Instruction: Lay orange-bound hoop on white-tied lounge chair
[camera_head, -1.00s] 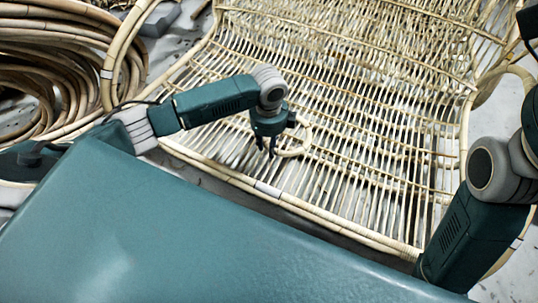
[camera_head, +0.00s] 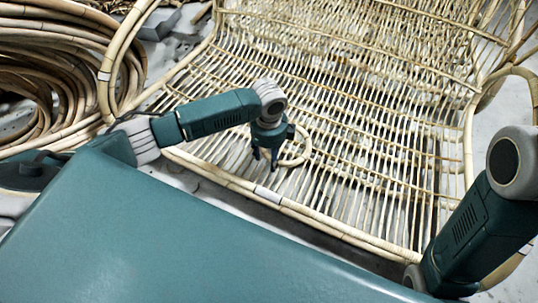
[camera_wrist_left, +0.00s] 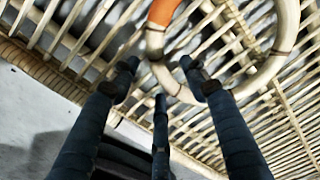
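The hoop (camera_head: 308,148) is a small pale rattan ring by my left gripper (camera_head: 265,163), over the seat of the lounge chair (camera_head: 345,228). Its orange binding (camera_wrist_left: 162,12) shows in the left wrist view at the top edge. The chair has a white tie (camera_head: 267,193) on its front rail. In the left wrist view, my left gripper (camera_wrist_left: 160,78) has its fingers spread apart, with the hoop's near curve (camera_wrist_left: 178,92) passing between or just beyond them. I cannot tell whether they touch it. The hoop appears to rest on the slats. My right gripper is out of view.
Thick rattan coils (camera_head: 70,60) lie at the left, with a grey block (camera_head: 160,22) behind them. The chair's slatted surface right of the hoop is clear. My right arm is at the lower right, beside the chair's edge.

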